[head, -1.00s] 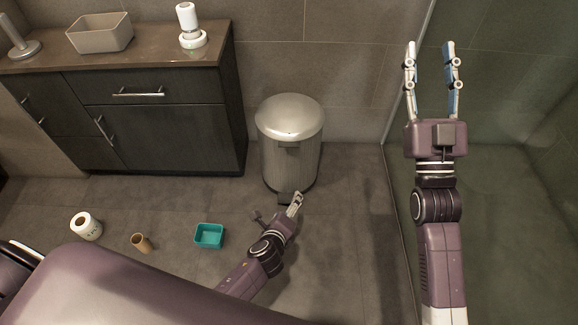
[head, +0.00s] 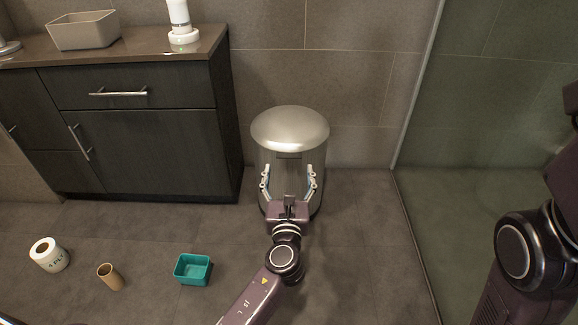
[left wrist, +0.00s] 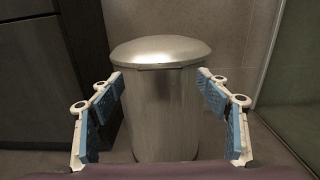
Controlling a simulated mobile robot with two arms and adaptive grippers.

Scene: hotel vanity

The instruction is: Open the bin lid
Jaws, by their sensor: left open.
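The silver bin (head: 290,168) stands on the floor against the tiled wall, right of the vanity. Its domed lid (head: 290,128) is shut. My left gripper (head: 289,172) is open in front of the bin, its fingers spread to either side of the body, below the lid. In the left wrist view the bin's body (left wrist: 163,112) and lid (left wrist: 160,50) show between the open fingers, and nothing is held. The bin's foot and pedal area is hidden behind my left gripper. My right arm is at the right edge of the head view, with its fingers out of frame.
The dark vanity (head: 150,130) stands left of the bin. A glass shower panel (head: 420,90) is to the right. A teal box (head: 193,269), a cardboard tube (head: 110,276) and a toilet roll (head: 49,255) are on the floor at left. The floor right of the bin is clear.

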